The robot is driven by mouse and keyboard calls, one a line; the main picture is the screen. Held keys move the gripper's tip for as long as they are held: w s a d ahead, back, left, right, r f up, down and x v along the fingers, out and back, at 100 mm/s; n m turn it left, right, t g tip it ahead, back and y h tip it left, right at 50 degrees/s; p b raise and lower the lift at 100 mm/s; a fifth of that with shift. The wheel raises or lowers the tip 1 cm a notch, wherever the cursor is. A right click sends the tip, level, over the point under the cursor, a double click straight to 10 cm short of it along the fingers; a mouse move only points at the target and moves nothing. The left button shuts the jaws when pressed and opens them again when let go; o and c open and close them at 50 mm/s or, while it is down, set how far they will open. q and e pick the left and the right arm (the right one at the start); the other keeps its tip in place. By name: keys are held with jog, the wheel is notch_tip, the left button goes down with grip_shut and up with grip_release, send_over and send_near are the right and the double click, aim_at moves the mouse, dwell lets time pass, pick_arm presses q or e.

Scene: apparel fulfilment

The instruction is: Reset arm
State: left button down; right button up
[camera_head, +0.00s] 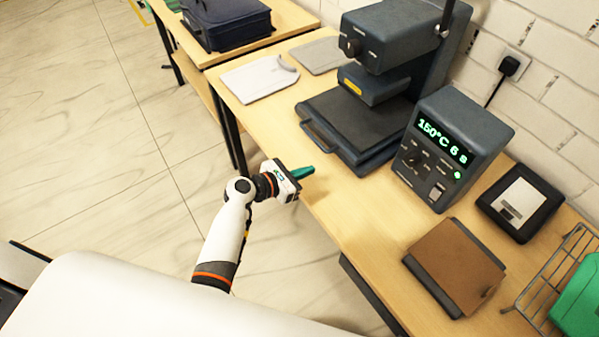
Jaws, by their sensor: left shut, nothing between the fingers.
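My left gripper (304,172) has teal fingers that are shut with nothing between them. It is over the front edge of the wooden table (335,205), to the left of the heat press (350,125) and apart from it. My left arm (228,235) comes up from the bottom left, white with orange rings. My right gripper does not show in this view.
A control box (450,145) reading 150°C stands right of the press. A black device (520,200), a brown pad (455,265) and a wire rack (555,275) with a green item sit farther right. Folded garments (258,78) lie left. Floor at left is clear.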

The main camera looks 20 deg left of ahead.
pick_arm(q)
jog(key=shift+s+a+r, duration=0.2)
jog(key=shift+s+a, duration=0.2)
jog(key=shift+s, duration=0.05)
jog(key=s+f+m+g+y, duration=0.25)
jog(key=s+m+g, duration=0.35)
jog(key=s+m, duration=1.1)
jog(key=s+a+r+m+g+y, duration=0.1)
jog(key=s+a+r+m+y, duration=0.2)
jog(key=s+m, duration=0.3)
jog(key=s+a+r+m+g+y, duration=0.1)
jog(key=s+a+r+m+y, duration=0.15)
jog(key=s+m, duration=0.35)
notch_tip(320, 180, down, 26)
jog(key=m+g+b, duration=0.1)
jog(key=m, duration=0.1)
jog(key=s+a+f+g+y, duration=0.1)
jog(key=s+a+f, duration=0.2)
jog(key=s+f, duration=1.3)
jog(key=shift+s+f+g+b, duration=0.3)
jog(key=shift+f+b, duration=0.15)
jog(key=shift+f, duration=0.5)
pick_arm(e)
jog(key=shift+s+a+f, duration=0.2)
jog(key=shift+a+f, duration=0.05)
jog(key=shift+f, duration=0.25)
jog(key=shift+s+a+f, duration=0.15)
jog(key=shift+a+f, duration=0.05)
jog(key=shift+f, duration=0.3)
